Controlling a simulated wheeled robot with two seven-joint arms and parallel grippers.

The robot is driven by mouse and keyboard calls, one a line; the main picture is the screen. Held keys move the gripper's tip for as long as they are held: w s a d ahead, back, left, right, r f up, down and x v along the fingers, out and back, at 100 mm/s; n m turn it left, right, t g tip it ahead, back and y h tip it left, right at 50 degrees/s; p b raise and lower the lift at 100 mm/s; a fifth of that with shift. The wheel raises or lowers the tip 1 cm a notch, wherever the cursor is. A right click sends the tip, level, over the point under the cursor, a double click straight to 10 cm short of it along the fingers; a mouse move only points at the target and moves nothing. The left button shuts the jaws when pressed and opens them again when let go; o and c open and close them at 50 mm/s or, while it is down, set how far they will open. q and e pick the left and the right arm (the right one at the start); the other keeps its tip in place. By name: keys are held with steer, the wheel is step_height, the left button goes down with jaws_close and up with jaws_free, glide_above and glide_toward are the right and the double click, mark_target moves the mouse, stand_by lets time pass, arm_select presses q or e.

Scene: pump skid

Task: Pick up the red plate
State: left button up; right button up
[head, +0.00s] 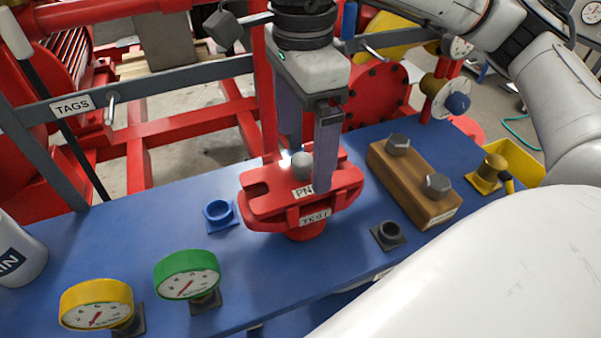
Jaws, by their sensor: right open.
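The red plate (261,207) is on the blue bench, sitting on a round red base, with slots in its edges and white labels on it. A grey round knob (301,165) stands up from its top. My right gripper (308,172) points down over the plate, its two fingers open on either side of the knob. The front finger hides part of the plate and a label. I cannot tell whether the fingers touch the plate or knob. My left gripper is not in view.
On the blue bench (120,225) are a yellow gauge (97,304), a green gauge (188,274), a blue ring fitting (218,213), a black fitting (388,234) and a wooden block with hex bolts (414,186). A TAGS rail (160,87) runs behind. My white arm covers the lower right.

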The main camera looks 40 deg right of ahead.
mark_target(302, 158)
step_height(302, 158, down, 5)
steer(key=shift+w+d+f+p, duration=0.1)
steer(key=shift+w+p, duration=0.05)
steer(key=shift+p, duration=0.15)
steer(key=c, duration=1.6)
